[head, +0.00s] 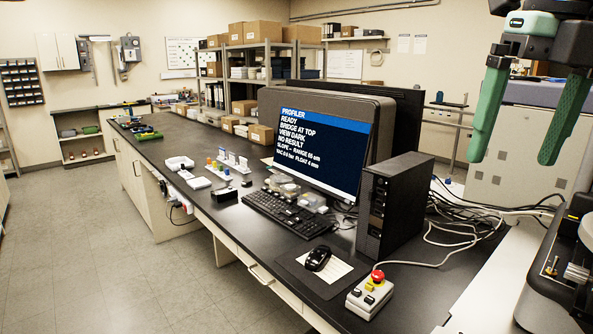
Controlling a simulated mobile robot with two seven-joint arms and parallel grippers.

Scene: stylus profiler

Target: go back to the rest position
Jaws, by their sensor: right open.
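My right gripper (512,158) hangs at the upper right with its two green fingers pointing down. The fingers are wide apart with nothing between them. It is in the air, apart from the bench and to the right of the monitor (316,147). The monitor reads PROFILER, READY, BRIDGE AT TOP, VIEW DARK and NO RESULT. A dark machine (553,270) stands at the right edge, partly cut off, below and to the right of the gripper. My left gripper is not in the picture.
A long black bench (228,215) carries a keyboard (287,215), a black computer tower (390,205), a mouse (317,258) and a control box with a red button (370,294). Loose cables (455,225) lie right of the tower. The floor (90,250) at left is clear.

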